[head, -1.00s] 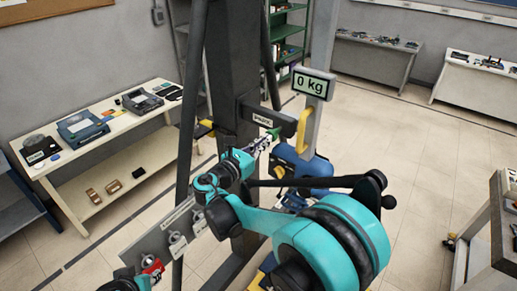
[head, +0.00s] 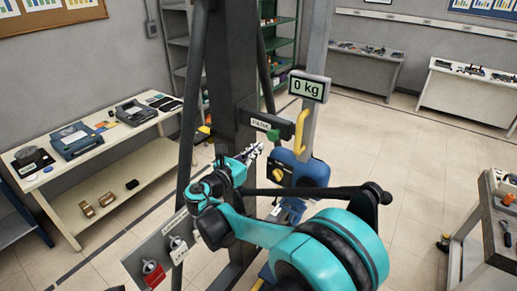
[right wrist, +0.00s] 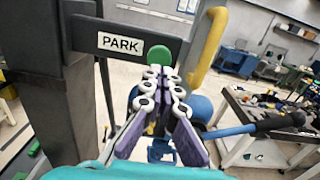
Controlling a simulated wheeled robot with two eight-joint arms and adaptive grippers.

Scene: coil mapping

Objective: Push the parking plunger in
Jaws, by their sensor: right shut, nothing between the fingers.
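The parking plunger shows as a green round knob (head: 273,135) on a dark bar by a label on the column. In the right wrist view the green knob (right wrist: 159,55) sits just right of the PARK label (right wrist: 118,42). My right gripper (head: 257,149) is shut and empty, its tips just below and left of the knob. In the right wrist view the closed fingertips (right wrist: 160,72) overlap the lower edge of the knob; I cannot tell whether they touch it. My left gripper is not in view.
A yellow handle (head: 300,132) and a "0 kg" display (head: 308,87) stand right of the knob. A blue device (head: 300,170) is below.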

